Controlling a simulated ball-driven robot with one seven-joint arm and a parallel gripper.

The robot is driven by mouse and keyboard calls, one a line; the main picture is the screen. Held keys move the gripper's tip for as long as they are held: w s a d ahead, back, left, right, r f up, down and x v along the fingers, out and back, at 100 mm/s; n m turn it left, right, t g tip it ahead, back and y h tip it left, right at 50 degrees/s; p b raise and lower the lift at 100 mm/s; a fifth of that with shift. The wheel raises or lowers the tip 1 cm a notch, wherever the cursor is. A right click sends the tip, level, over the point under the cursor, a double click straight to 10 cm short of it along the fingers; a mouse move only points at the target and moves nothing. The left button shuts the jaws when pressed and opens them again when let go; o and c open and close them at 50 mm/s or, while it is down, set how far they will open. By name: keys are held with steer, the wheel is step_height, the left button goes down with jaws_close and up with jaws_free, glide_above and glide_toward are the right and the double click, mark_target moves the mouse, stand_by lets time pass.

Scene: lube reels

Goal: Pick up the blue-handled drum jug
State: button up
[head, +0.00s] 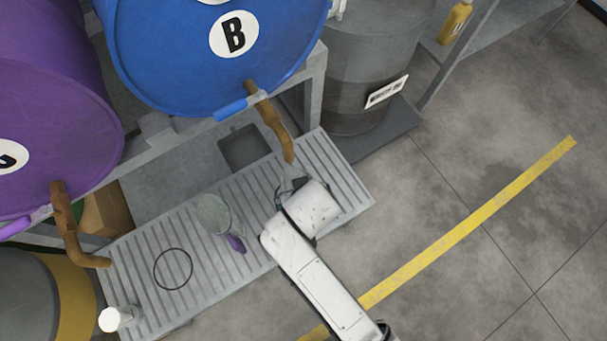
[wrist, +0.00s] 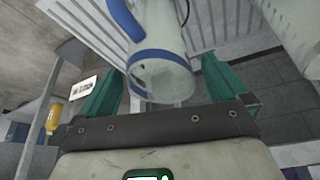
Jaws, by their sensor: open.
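The blue-handled drum jug (wrist: 162,75) is a pale, worn jug with a blue handle and a blue band. In the wrist view it lies between the two green fingers of my gripper (wrist: 158,88), which are apart, with a gap visible on the right side. In the head view my gripper (head: 291,186) is over the right part of the slatted drip tray (head: 335,178), below the brown spout under blue drum B. My wrist hides most of the jug there. A purple-handled jug (head: 213,213) stands on the tray to the left.
The blue drum (head: 180,60) and its spout (head: 272,125) overhang the tray. A purple drum (head: 60,110) with another spout (head: 68,230) is at left. A white bottle (head: 117,318) stands at the tray's left end. A grey drum (head: 365,60) stands behind right. Open floor lies right.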

steer(key=b+x, duration=0.1)
steer(key=x, duration=0.4)
steer(key=shift+w+f, duration=0.1)
steer(key=shift+f, duration=0.1)
steer(key=c, duration=1.4)
steer(key=shift+r, duration=0.15)
